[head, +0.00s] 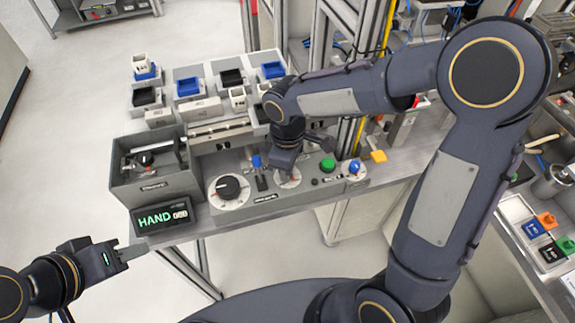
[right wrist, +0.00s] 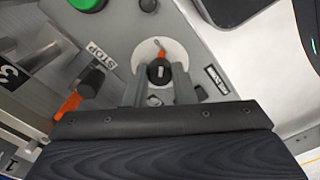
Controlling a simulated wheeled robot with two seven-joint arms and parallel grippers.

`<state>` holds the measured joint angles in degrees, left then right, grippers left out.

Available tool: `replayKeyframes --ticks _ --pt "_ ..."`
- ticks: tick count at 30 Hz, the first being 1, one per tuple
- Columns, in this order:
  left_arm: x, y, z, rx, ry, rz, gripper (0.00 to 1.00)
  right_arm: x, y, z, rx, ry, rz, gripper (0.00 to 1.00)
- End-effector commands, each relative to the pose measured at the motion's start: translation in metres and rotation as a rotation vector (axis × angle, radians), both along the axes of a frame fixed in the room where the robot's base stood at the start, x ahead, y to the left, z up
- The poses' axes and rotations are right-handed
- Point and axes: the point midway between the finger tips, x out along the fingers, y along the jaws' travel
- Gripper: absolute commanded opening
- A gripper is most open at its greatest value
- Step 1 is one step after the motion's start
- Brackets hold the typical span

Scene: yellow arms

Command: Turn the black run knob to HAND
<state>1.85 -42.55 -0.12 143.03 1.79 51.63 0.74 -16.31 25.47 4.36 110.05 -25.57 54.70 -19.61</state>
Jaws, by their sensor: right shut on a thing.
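The black run knob (right wrist: 160,71) sits on a white dial in the right wrist view, between the two grey fingers of my right gripper (right wrist: 159,86). The fingers are shut on it. In the head view my right gripper (head: 286,168) comes down over the white dial (head: 290,182) and hides the knob. The display (head: 162,217) at the panel's left front reads HAND in green. My left gripper (head: 122,254) is away from the panel at lower left; its finger opening is unclear.
Another black knob (head: 228,187) on a white dial stands left of my right gripper. A blue knob (head: 256,162), a green button (head: 327,165) and a second blue knob (head: 354,167) are nearby. A grey open box (head: 155,187) stands at left; trays with blocks lie behind.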

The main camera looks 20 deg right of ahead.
Motion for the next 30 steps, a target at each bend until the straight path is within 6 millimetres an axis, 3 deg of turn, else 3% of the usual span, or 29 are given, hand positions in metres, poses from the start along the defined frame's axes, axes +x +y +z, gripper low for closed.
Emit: replayKeyframes --ticks 18,19,23,30 --pt "0.0 -0.0001 0.0007 0.0 0.0 0.0 0.36 0.0008 0.0001 0.001 0.001 -0.003 0.042 0.0" --pt "0.0 0.0 0.0006 0.0 0.0 0.0 0.36 0.0008 0.0001 0.001 0.001 -0.003 0.042 0.26" --pt "0.0 0.0 0.0006 0.0 0.0 0.0 0.36 0.0006 0.0001 0.0008 0.001 -0.003 0.042 0.43" --pt "0.0 0.0 0.0005 0.0 0.0 0.0 0.36 0.0003 0.0001 0.0003 0.0 -0.001 0.041 0.45"
